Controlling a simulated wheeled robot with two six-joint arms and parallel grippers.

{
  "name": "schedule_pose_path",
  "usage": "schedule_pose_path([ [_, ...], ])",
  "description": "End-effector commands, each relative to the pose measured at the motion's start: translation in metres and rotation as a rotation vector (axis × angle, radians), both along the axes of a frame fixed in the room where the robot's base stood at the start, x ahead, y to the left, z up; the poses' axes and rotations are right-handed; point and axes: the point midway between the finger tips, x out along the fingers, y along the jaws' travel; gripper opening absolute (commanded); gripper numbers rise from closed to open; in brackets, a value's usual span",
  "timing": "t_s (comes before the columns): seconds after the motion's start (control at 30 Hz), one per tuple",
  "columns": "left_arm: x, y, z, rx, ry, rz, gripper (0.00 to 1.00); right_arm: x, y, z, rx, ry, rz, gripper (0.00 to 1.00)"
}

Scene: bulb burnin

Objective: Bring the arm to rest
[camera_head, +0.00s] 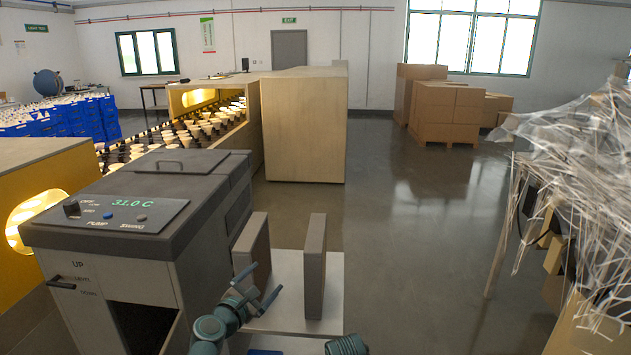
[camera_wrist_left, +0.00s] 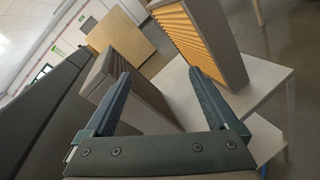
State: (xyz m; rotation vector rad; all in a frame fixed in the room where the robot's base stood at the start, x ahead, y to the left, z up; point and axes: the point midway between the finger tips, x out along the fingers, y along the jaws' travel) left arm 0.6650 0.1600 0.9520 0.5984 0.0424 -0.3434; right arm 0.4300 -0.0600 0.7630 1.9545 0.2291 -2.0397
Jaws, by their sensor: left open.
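My left arm comes in at the bottom of the head view. Its gripper (camera_head: 258,286) is open and empty, low beside the white stand. The left wrist view also shows the gripper (camera_wrist_left: 160,76), its two fingers spread apart with nothing between them. Two upright grey-brown slabs, a left one (camera_head: 251,248) and a right one (camera_head: 315,268), stand on the white stand (camera_head: 284,285) just beyond the gripper. In the wrist view the right slab (camera_wrist_left: 203,40) shows an orange ribbed face. My right gripper is not in view.
A grey machine (camera_head: 130,215) with a "31.0 C" display stands close on the left. A conveyor (camera_head: 190,130) of bulbs runs behind it. A rack with tangled clear wrap (camera_head: 590,160) stands on the right. Floor between is clear; cardboard boxes (camera_head: 445,112) stand far back.

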Motion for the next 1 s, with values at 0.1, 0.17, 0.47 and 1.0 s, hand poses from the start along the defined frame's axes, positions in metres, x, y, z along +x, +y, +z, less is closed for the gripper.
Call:
schedule_pose_path([
  [0.1, -0.019, -0.042, -0.041, 0.446, 0.020, -0.266, 0.92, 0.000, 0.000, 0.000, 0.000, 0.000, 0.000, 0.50],
  [0.17, -0.034, -0.055, -0.068, 0.682, 0.031, -0.424, 0.92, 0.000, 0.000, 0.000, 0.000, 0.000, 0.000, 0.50],
  [0.47, -0.121, -0.039, -0.168, 1.498, 0.110, -1.197, 0.92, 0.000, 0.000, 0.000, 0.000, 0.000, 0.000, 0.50],
  [1.0, -0.202, -0.050, -0.120, 1.813, 0.128, -1.903, 0.92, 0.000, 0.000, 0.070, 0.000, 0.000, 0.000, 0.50],
])
